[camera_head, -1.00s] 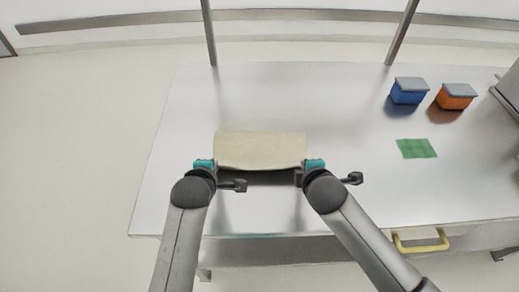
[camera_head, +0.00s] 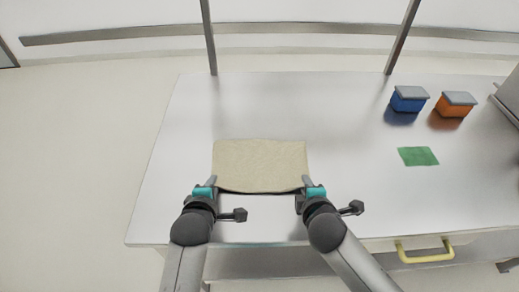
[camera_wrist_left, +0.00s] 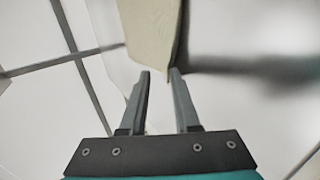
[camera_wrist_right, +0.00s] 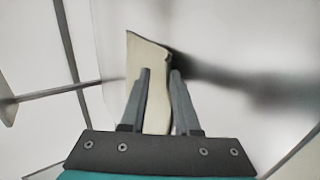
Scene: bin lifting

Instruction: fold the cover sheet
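The cover sheet (camera_head: 260,166) is a beige sheet over the front middle of the table, its near edge raised with a dark strip under it. My left gripper (camera_head: 209,184) is at its near left corner, and my right gripper (camera_head: 308,184) is at its near right corner. In the left wrist view the corner of the sheet (camera_wrist_left: 153,35) reaches the fingertips (camera_wrist_left: 160,74). In the right wrist view the sheet (camera_wrist_right: 147,55) runs between the fingers (camera_wrist_right: 160,76).
A blue box (camera_head: 407,101) and an orange box (camera_head: 453,106), both with grey lids, stand at the back right. A green patch (camera_head: 418,156) lies in front of them. A yellow handle (camera_head: 425,252) is on the table's front. The table behind and left of the sheet is clear.

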